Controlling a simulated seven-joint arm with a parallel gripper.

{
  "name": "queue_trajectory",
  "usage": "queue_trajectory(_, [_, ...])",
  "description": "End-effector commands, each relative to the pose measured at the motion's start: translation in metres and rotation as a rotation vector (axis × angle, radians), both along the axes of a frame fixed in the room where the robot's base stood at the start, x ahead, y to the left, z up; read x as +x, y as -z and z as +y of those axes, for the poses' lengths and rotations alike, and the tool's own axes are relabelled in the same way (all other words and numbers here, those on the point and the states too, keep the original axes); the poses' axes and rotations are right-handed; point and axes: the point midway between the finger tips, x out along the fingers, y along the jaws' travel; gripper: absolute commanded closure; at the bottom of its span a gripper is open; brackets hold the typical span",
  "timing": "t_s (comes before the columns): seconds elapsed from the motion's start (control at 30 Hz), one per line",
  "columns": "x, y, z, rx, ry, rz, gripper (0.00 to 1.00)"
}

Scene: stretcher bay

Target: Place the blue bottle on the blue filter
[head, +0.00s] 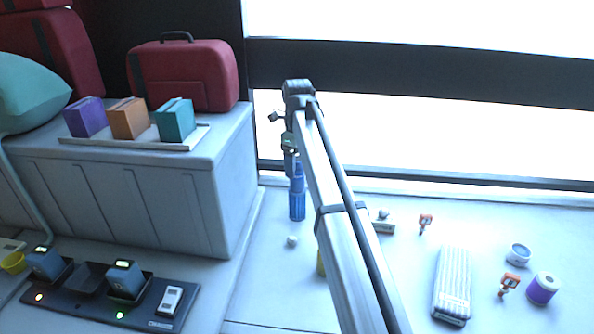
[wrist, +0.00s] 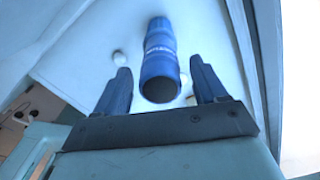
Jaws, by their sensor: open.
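The blue bottle (head: 297,208) stands upright on the pale surface left of my arm in the head view. In the wrist view the bottle (wrist: 160,55) lies between the two dark blue fingers of my gripper (wrist: 158,72), with visible gaps on both sides. My gripper (head: 292,168) is open, right at the bottle's top in the head view. A long ribbed panel with a bluish edge (head: 453,283) lies flat to the right; it looks like the filter, though its ribs appear pale.
A small white ball (head: 292,241) lies close to the bottle. A yellow item is partly hidden behind my arm. A round tub (head: 518,253), a purple-banded roll (head: 542,288) and small orange items (head: 425,223) are at the right. A grey chest (head: 170,205) stands left.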

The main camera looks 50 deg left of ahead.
Motion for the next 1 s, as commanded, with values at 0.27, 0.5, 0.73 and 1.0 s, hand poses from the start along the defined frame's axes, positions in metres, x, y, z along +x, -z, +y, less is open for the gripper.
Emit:
queue_trajectory(0.27, [0.001,-0.054,0.002,0.002,0.000,-0.001,0.29])
queue_trajectory(0.5, [0.000,-0.084,0.001,0.001,0.000,-0.001,0.29])
queue_trajectory(0.73, [0.000,-0.092,0.000,0.000,0.000,0.001,0.29])
queue_trajectory(1.0, [0.000,-0.092,0.000,0.000,0.000,0.000,0.29])
